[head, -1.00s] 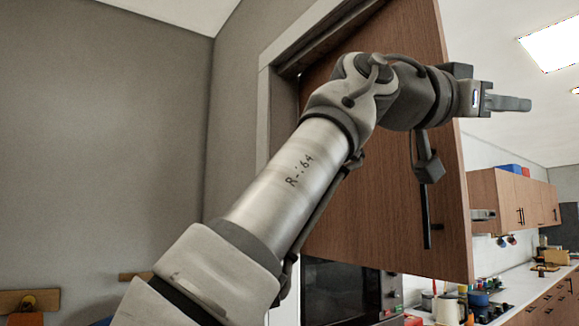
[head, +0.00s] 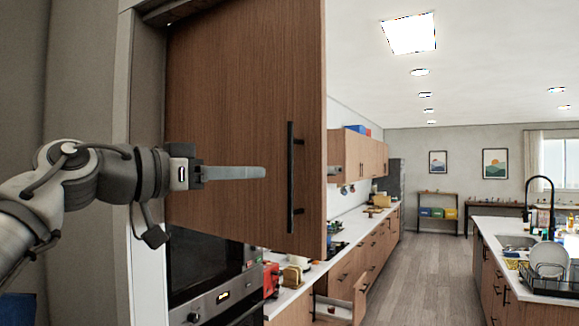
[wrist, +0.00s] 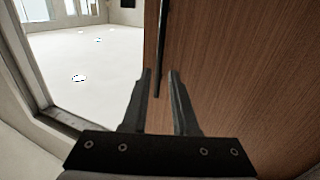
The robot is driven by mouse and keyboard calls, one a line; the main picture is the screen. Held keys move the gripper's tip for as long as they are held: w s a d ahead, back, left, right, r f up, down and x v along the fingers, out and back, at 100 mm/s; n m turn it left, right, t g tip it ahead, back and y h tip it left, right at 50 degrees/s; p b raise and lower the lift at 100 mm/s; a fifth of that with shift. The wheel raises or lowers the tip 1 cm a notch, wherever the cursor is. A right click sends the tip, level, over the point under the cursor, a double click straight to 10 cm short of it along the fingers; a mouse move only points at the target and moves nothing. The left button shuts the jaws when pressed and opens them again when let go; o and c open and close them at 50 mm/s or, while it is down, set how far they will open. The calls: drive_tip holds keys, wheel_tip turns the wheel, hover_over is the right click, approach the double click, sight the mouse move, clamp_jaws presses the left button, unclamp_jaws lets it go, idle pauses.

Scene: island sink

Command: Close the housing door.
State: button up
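The housing door (head: 235,110) is a tall brown wooden panel. It stands swung out from its frame above the oven, with its free edge on the right. Its black vertical handle (head: 291,178) is near that edge. My gripper (head: 264,173) is in front of the door, left of the handle in the head view, with its fingers pointing right. In the wrist view, the two fingers (wrist: 160,73) are apart with nothing held between them. The handle (wrist: 162,45) shows beyond the fingertips, and the door surface (wrist: 235,70) fills the right side. I see no contact with the handle.
A built-in oven (head: 205,265) sits below the door. A counter with a red appliance (head: 271,280) runs back on the right, with a drawer (head: 338,308) pulled out. The floor (head: 410,270) between it and the sink island (head: 500,240) is clear.

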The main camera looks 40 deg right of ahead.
sight(288, 171)
drive_tip(key=d+p, duration=0.1)
drive_tip(key=d, duration=0.9)
drive_tip(key=shift+w+p, duration=0.2)
drive_tip(key=shift+p, duration=0.2)
drive_tip(key=shift+c, duration=0.2)
drive_tip(key=shift+a, duration=0.1)
clamp_jaws()
idle(0.5)
